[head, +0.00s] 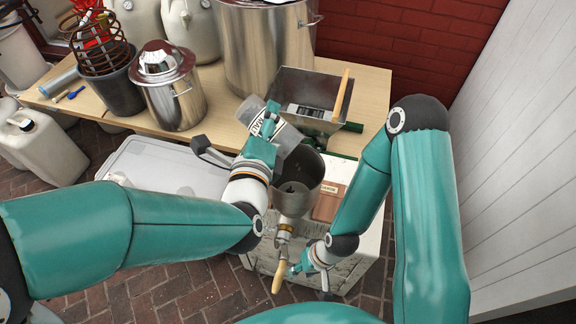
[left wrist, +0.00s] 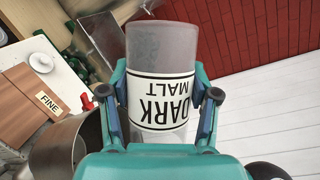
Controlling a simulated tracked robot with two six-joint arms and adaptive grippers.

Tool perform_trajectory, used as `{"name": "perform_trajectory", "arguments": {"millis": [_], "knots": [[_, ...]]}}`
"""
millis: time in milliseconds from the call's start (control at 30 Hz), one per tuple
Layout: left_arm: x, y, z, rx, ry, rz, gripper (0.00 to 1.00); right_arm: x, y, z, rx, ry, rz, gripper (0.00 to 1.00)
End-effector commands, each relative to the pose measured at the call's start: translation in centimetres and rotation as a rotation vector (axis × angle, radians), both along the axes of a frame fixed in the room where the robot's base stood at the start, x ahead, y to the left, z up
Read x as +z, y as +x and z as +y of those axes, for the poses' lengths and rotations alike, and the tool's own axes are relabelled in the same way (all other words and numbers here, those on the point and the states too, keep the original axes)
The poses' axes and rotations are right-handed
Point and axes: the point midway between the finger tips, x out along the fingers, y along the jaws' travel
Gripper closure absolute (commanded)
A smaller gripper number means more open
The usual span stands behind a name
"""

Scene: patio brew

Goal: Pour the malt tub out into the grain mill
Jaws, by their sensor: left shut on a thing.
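The malt tub (head: 287,139) is a grey, see-through cylinder with a white label. My left gripper (head: 264,128) is shut around its middle and holds it tilted, left of and in front of the grain mill. In the left wrist view the tub (left wrist: 163,42) shows the words DARK MALT between the gripper's two fingers (left wrist: 160,100). The grain mill (head: 321,122), with a square metal hopper, stands at the table's front edge. I cannot make out grain in the tub. My right gripper (head: 307,266) is low in front, near a wooden handle; its opening is unclear.
A metal pot (head: 312,163) stands below the tub, in front of the mill. A wooden handle (head: 280,275) sticks out below it. A lidded steel pot (head: 171,98), a large kettle (head: 262,55) and a dark bucket (head: 118,90) crowd the wooden table (head: 372,88).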

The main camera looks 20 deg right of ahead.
Motion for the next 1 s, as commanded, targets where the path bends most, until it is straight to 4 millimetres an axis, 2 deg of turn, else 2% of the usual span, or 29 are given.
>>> {"name": "perform_trajectory", "arguments": {"millis": [1000], "knots": [[0.56, -0.56, -0.44, 0.000, 0.067, -0.088, 0.74, -0.77, 0.01, 0.00, 0.000, 0.000, 0.000, 0.60]]}}
